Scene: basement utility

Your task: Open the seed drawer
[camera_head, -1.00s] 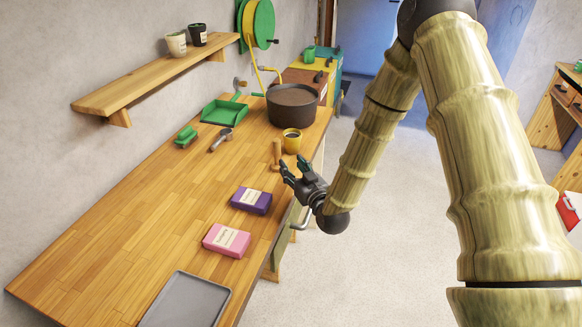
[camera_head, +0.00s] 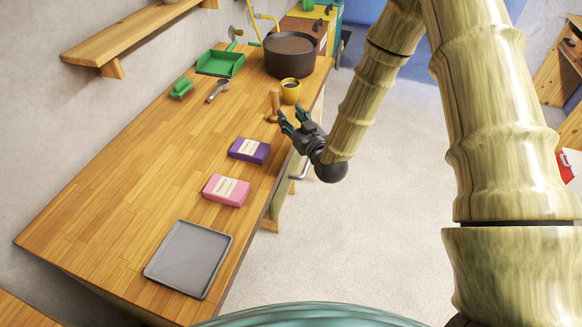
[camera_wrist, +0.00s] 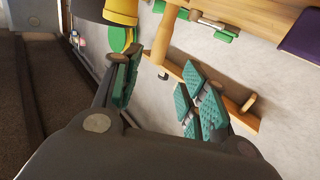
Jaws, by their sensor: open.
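The drawer front (camera_head: 281,186) is a greenish panel under the right edge of the wooden workbench (camera_head: 130,170). A pale metal bar handle (camera_head: 300,171) sticks out from it. The drawer looks closed, but my gripper and the bench edge hide part of it. My gripper (camera_head: 289,118) is open and empty at the bench's right edge, above and beyond the handle in the head view. Its green-padded fingers point toward the bench top. In the wrist view, my gripper (camera_wrist: 160,88) has its fingers spread apart with nothing between them. The handle cannot be made out there.
A wooden dibber (camera_head: 275,104) and yellow mug (camera_head: 290,91) stand close to my fingers. A purple packet (camera_head: 249,151), pink packet (camera_head: 226,189) and grey tray (camera_head: 188,259) lie along the bench. A dark pot (camera_head: 290,56) stands at the back. The floor (camera_head: 370,220) right of the bench is clear.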

